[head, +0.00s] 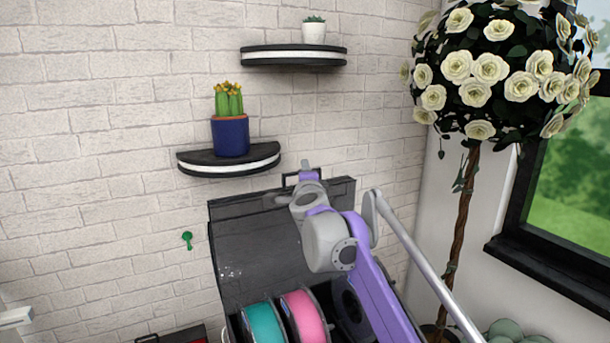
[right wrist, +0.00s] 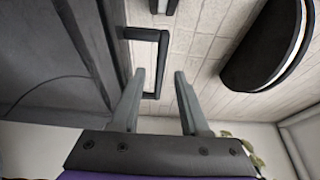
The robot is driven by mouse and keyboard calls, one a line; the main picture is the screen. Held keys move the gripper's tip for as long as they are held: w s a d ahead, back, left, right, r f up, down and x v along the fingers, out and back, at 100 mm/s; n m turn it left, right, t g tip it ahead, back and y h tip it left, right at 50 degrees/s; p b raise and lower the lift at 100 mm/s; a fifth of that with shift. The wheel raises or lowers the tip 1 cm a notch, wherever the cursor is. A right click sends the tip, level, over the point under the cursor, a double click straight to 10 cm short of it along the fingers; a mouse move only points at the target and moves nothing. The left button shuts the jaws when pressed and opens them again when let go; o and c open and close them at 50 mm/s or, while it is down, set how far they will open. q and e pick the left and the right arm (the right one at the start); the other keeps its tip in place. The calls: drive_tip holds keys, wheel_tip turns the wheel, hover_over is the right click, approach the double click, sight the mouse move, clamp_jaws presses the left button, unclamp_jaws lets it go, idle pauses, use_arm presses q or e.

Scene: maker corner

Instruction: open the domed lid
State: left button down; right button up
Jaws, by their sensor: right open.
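The domed lid (head: 255,245) is dark, smoky and curved. It stands raised at the back of a box that holds spools, tilted up near the brick wall. Its dark bar handle (head: 287,177) is at the top edge, partly hidden by my right gripper (head: 307,168). In the right wrist view the lid (right wrist: 50,60) fills the left side, and the handle (right wrist: 147,35) lies just ahead of the open fingers (right wrist: 160,75). The handle's end shows between the fingertips; I cannot tell whether they touch it. My left gripper is not in view.
A teal spool (head: 263,324) and a pink spool (head: 305,318) sit in the box. Above is a shelf (head: 230,163) with a cactus pot (head: 230,135); it also shows close by in the right wrist view (right wrist: 268,45). A flowering tree (head: 470,190) stands right.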

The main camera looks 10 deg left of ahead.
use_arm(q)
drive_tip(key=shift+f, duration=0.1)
use_arm(e)
drive_tip(key=shift+s, duration=0.1)
drive_tip(key=shift+s+f, duration=0.1)
drive_tip(key=shift+s, duration=0.15)
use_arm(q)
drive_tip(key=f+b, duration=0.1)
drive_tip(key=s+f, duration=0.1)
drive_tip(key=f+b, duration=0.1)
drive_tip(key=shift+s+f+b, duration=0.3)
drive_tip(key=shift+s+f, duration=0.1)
use_arm(e)
drive_tip(key=v, duration=1)
drive_tip(key=shift+d, duration=0.2)
drive_tip(key=s+d+f+n+g+h, duration=0.1)
drive_tip(key=s+d+f+n+g, duration=0.3)
drive_tip(key=s+d+f, duration=0.5)
drive_tip(key=s+d+f+n+g+h, duration=0.1)
drive_tip(key=s+d+f+n+g, duration=0.3)
drive_tip(key=s+d+f, duration=0.5)
drive_tip(key=s+d+f+n+g+h, duration=0.2)
drive_tip(key=s+d+f+n+g, duration=0.2)
drive_tip(key=s+f, duration=1.4)
drive_tip(key=d+f+n, duration=0.3)
drive_tip(key=d+f, duration=0.3)
drive_tip(key=f, duration=0.2)
